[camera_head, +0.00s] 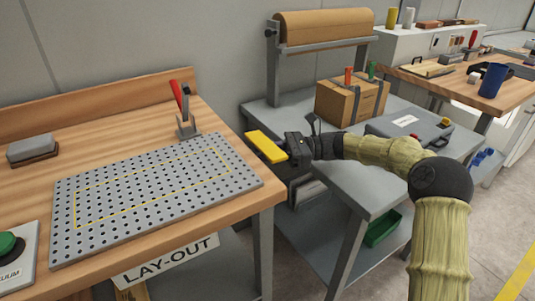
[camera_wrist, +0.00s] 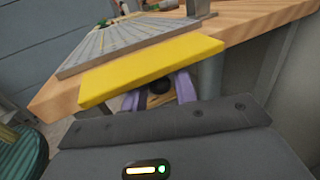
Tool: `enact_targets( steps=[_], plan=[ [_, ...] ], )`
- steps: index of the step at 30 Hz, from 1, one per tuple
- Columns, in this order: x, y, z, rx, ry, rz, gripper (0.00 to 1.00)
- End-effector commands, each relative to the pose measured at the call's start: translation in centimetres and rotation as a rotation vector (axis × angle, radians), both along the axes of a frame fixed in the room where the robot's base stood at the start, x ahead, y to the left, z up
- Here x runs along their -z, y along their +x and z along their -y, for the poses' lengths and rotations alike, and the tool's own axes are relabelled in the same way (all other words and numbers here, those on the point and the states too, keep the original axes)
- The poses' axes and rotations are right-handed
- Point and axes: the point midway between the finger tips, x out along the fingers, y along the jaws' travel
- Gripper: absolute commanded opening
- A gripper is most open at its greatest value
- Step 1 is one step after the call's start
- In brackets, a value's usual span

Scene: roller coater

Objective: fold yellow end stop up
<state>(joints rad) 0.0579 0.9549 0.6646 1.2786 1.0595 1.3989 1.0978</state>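The yellow end stop (camera_head: 266,147) is a flat yellow plate near the right edge of the wooden lay-out table. In the wrist view the yellow end stop (camera_wrist: 150,68) spans the picture between my gripper and the perforated plate (camera_wrist: 125,38). My gripper (camera_head: 289,150) is at the plate's right end in the head view. In the wrist view the two purple fingers of my gripper (camera_wrist: 158,93) stand apart, with a dark round part between them. Their tips are hidden by the yellow plate, and I cannot tell whether they touch it.
The perforated plate (camera_head: 150,195) lies on the lay-out table (camera_head: 250,212), with a red-handled clamp (camera_head: 183,112) at its back edge. To the right, a grey table (camera_head: 362,193) holds a cardboard box (camera_head: 350,102) and a grey case (camera_head: 408,130). A gap separates the tables.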

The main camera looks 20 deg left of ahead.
Motion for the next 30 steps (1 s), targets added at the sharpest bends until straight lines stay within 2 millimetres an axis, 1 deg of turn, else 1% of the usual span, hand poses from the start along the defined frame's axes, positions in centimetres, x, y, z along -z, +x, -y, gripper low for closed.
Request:
enact_targets(
  steps=[4,8,9,20,30],
  plan=[
    [0.0,0.0,0.0,0.000,0.000,0.000,0.28],
    [0.0,0.0,0.0,0.000,0.000,0.000,0.03],
    [0.0,0.0,0.0,0.000,0.000,0.000,0.00],
    [-0.4,0.0,0.1,0.000,-0.017,0.020,0.00],
    [-1.4,0.2,0.1,0.001,-0.102,0.118,0.00]
  ],
)
